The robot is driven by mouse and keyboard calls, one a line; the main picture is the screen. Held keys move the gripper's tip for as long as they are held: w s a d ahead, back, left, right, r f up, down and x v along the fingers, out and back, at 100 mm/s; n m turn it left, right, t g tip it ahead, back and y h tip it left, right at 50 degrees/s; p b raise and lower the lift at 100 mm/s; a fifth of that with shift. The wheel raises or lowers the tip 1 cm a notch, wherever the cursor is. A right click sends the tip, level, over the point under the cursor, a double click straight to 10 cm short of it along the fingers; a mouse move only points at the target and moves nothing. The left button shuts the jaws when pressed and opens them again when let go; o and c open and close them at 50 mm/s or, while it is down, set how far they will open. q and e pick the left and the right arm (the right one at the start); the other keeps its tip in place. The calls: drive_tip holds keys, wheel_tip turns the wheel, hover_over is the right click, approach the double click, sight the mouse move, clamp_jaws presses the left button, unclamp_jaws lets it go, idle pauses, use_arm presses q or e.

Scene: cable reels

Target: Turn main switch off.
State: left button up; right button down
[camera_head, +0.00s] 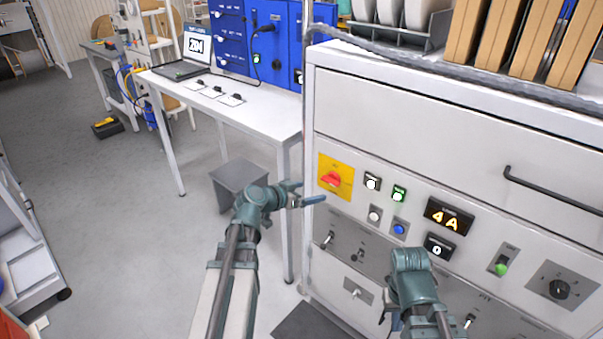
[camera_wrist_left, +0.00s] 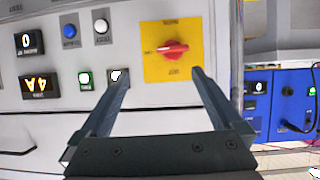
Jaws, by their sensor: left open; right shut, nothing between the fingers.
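The main switch is a red rotary handle (camera_head: 332,179) on a yellow plate at the upper left of the white cabinet's front panel. In the left wrist view the red handle (camera_wrist_left: 172,49) lies roughly level across the yellow plate, in a turned-over picture. My left gripper (camera_head: 308,193) is open and empty, just left of the yellow plate. In the wrist view its fingers (camera_wrist_left: 158,76) spread apart in front of the panel, the handle showing between and beyond the tips, apart from them. My right gripper (camera_head: 390,322) is low before the panel, mostly hidden behind its own wrist.
Beside the switch are lamps and buttons, including a lit green one (camera_head: 398,194) and a blue one (camera_head: 399,229). An amber display (camera_head: 449,216) reads 4A. A drawer handle (camera_head: 552,190) sticks out at right. A white table (camera_head: 262,115) stands left of the cabinet.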

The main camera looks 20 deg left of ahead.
sight(330, 180)
use_arm(q)
drive_tip(key=shift+t+y, duration=0.3)
drive_tip(key=b+x, duration=0.1)
drive_tip(key=x, duration=0.3)
drive_tip(key=a+b+x, duration=0.1)
drive_tip(key=b+x, duration=0.1)
drive_tip(key=x, duration=0.1)
drive_tip(key=w+a+b+x, duration=0.1)
drive_tip(key=b+x, duration=0.1)
drive_tip(key=x, duration=0.2)
drive_tip(key=shift+w+d+r, duration=0.1)
drive_tip(key=shift+w, duration=0.1)
drive_tip(key=shift+w+d+f, duration=0.25)
drive_tip(key=shift+w+d, duration=0.05)
drive_tip(key=shift+w, duration=0.35)
use_arm(e)
drive_tip(key=f, duration=0.5)
drive_tip(key=shift+w+a, duration=0.15)
drive_tip(key=shift+a, duration=0.15)
use_arm(q)
drive_tip(key=c, duration=1.1)
